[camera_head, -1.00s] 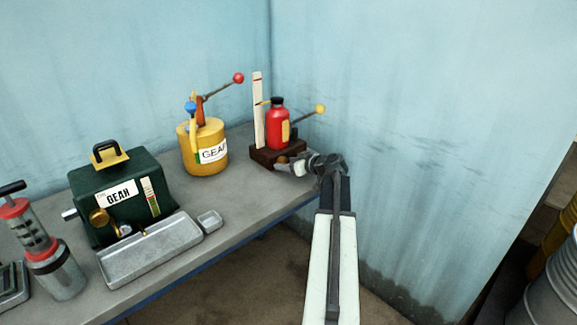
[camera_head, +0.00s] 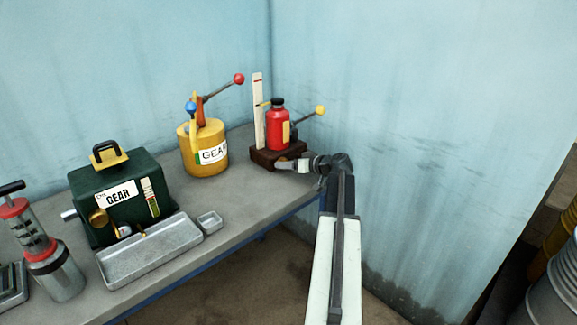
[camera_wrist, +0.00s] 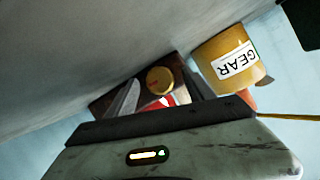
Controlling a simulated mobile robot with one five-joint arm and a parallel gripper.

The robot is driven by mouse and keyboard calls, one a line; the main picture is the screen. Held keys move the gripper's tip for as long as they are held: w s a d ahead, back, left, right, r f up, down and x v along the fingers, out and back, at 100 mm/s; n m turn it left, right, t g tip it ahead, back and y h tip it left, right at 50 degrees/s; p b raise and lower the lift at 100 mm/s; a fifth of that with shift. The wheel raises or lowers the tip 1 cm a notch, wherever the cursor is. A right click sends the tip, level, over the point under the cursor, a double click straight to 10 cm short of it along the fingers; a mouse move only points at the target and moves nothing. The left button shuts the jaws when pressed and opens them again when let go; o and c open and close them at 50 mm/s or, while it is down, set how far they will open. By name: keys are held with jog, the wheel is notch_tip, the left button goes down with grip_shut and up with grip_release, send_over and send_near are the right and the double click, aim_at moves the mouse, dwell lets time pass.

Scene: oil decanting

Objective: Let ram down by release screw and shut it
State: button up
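The ram is a red cylinder (camera_head: 278,130) with a black cap, standing upright on a dark brown base (camera_head: 263,155) at the bench's far right corner. A white scale strip (camera_head: 258,108) stands beside it, and a lever with a yellow ball (camera_head: 320,110) sticks out behind. The brass release screw knob (camera_wrist: 160,80) shows in the wrist view at the base. My gripper (camera_head: 288,165) is low at the front of the base, where it largely hides the knob in the head view. In the wrist view its fingers (camera_wrist: 162,94) stand apart, with the knob between or just beyond the tips; contact cannot be told.
A yellow GEAR can (camera_head: 203,160) with a red-ball lever stands left of the ram. Further left are a green GEAR box (camera_head: 88,200), a metal tray (camera_head: 135,262), a small dish (camera_head: 209,221) and a hand pump (camera_head: 55,265). The wall is close on the right.

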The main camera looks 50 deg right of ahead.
jog(key=shift+s, duration=0.1)
jog(key=p+v, duration=0.3)
jog(key=v, duration=0.4)
jog(key=shift+s+r, duration=0.25)
jog(key=shift+f, duration=0.1)
